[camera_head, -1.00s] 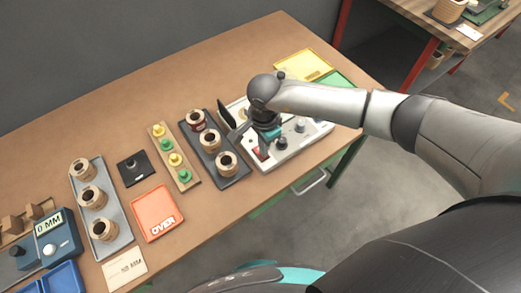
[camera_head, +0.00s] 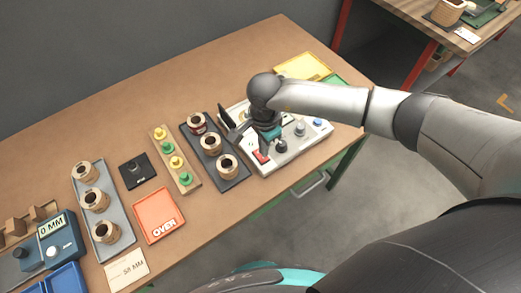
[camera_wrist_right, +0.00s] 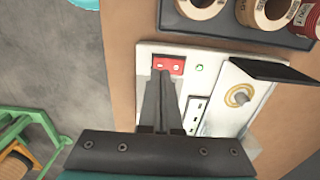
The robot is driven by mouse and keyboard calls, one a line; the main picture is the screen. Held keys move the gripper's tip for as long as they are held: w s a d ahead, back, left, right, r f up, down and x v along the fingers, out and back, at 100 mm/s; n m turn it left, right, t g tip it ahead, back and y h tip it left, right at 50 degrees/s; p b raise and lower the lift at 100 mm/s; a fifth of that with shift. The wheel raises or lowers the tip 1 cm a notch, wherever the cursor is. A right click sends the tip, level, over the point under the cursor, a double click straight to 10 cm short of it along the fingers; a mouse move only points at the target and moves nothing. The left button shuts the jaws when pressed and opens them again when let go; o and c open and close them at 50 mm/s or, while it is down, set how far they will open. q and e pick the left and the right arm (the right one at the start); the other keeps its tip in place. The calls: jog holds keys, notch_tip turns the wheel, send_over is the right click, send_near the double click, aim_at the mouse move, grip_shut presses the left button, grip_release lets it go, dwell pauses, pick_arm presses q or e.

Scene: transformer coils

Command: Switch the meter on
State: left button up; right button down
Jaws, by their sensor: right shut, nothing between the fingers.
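In the right wrist view the red switch (camera_wrist_right: 177,65) sits near the panel's corner, beside a small green spot (camera_wrist_right: 200,68); I cannot tell if that is lit. My right gripper (camera_wrist_right: 161,72) points down at the panel, its fingers together and empty. The tips overlap the red switch's left part; I cannot tell if they touch it. My left gripper is not in view.
A dark tray (camera_head: 239,180) of coils stands left of the meter, coils also showing in the wrist view (camera_wrist_right: 202,5). A raised dark flap (camera_wrist_right: 270,72) stands by the round fitting (camera_wrist_right: 238,95). A yellow tray (camera_head: 303,66) lies behind. The bench's back left is bare.

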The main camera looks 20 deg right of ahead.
notch_tip(320, 180, up, 5)
jog(key=p, duration=0.3)
jog(key=shift+f, duration=0.2)
dwell(0.3)
